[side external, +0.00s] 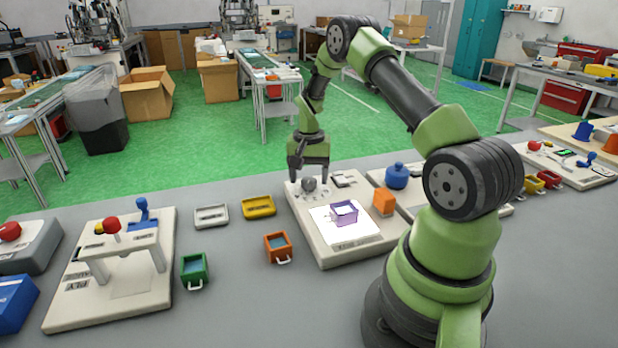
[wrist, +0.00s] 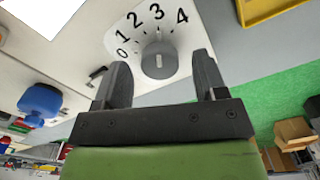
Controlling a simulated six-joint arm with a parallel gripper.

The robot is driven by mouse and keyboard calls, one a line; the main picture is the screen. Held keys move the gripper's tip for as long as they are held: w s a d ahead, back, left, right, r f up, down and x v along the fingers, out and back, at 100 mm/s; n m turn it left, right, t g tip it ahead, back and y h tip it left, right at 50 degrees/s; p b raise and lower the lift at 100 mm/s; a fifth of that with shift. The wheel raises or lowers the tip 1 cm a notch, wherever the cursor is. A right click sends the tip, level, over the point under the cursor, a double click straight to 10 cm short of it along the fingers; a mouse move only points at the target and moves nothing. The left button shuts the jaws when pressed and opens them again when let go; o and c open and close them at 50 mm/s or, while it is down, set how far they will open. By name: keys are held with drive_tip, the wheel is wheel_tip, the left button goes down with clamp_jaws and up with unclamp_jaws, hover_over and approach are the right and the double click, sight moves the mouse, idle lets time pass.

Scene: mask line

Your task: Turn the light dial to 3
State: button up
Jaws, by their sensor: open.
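The light dial (side external: 309,184) is a round grey knob at the back left of a pale board (side external: 340,258). In the wrist view the dial (wrist: 159,62) sits below printed numbers 0 to 4 in an arc. My gripper (side external: 308,175) is over the dial, pointing down. In the wrist view my gripper (wrist: 160,68) is open, with one finger on each side of the dial and visible gaps between. The fingers do not appear to touch it.
A bright white panel with a purple-framed open box (side external: 344,212) is on the same board. An orange block (side external: 384,202) and a blue lidded pot (side external: 397,176) stand to the right. Yellow (side external: 258,207) and grey (side external: 211,215) trays lie left, with clear table between.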

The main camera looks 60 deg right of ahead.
sight(309, 180)
wheel_tip(309, 180, up, 9)
idle(0.3)
drive_tip(key=shift+r, duration=0.15)
drive_tip(key=s+a+r+n+t, duration=0.3)
drive_tip(key=a+r+n, duration=0.1)
drive_tip(key=a+r, duration=1)
drive_tip(key=s+a+r+n+t+y, duration=0.1)
drive_tip(key=s+a+n+t, duration=0.1)
drive_tip(key=s+a, duration=0.4)
drive_tip(key=s+a+r+n+t+y, duration=0.1)
drive_tip(key=s+a+n+t, duration=0.1)
drive_tip(key=s+a, duration=0.4)
drive_tip(key=shift+s+r+n, duration=0.35)
drive_tip(key=shift+s+n, duration=0.15)
drive_tip(key=shift+n, duration=0.3)
